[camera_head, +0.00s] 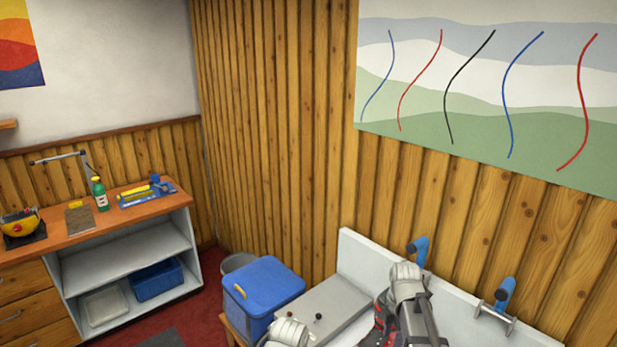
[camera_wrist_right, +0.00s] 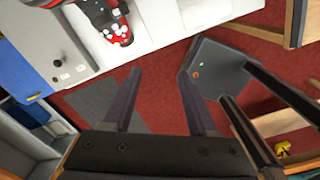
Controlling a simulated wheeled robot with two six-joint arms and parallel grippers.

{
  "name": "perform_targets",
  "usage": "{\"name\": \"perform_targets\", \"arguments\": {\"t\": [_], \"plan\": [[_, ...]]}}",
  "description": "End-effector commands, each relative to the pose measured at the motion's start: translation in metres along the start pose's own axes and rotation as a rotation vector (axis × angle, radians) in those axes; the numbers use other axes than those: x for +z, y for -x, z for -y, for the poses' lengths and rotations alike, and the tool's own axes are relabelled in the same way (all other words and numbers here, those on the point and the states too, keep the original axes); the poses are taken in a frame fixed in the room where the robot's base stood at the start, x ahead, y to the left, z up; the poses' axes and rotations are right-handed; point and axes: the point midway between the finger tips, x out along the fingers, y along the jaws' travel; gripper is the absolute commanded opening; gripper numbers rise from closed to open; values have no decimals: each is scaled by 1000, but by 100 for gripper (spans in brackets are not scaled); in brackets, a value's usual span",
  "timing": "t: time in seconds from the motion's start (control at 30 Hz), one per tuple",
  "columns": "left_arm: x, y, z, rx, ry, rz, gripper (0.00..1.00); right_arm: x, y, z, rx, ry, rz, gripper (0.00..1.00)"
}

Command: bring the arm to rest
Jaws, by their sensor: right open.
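In the right wrist view, my right gripper (camera_wrist_right: 160,73) has its two dark fingers spread wide apart. Only red carpet and a grey floor mat show between them, so it is empty. The fingers touch nothing that I can see. In the head view, grey arm parts of mine show at the bottom edge, in front of the white bench, but no gripper fingers can be made out there. My left gripper is not recognizable in either view.
A blue lidded box (camera_head: 268,290) and a grey box with knobs (camera_head: 322,307) stand near my arm parts. Blue-handled fittings (camera_head: 505,295) rise at the white bench's back. A wooden-topped workbench (camera_head: 135,205) with a green bottle (camera_head: 100,194) stands left. Red carpet (camera_wrist_right: 160,90) lies below.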

Motion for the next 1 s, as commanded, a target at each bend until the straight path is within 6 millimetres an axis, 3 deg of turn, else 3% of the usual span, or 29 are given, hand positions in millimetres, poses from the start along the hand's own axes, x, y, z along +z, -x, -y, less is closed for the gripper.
{"name": "perform_targets", "arguments": {"t": [0.2,0.5,0.7,1.0], "plan": [[-2,-27,-2,-1,-3,0,50,-70,-27,30,-21,-374,26,59],[-3,-57,-5,-1,-7,0,50,-151,-57,81,-15,-966,84,59],[-4,-71,-6,-2,-9,0,50,-185,-70,110,9,-1283,114,59],[-4,-76,-7,-2,-10,0,50,-201,-75,126,30,-1473,130,59]]}}
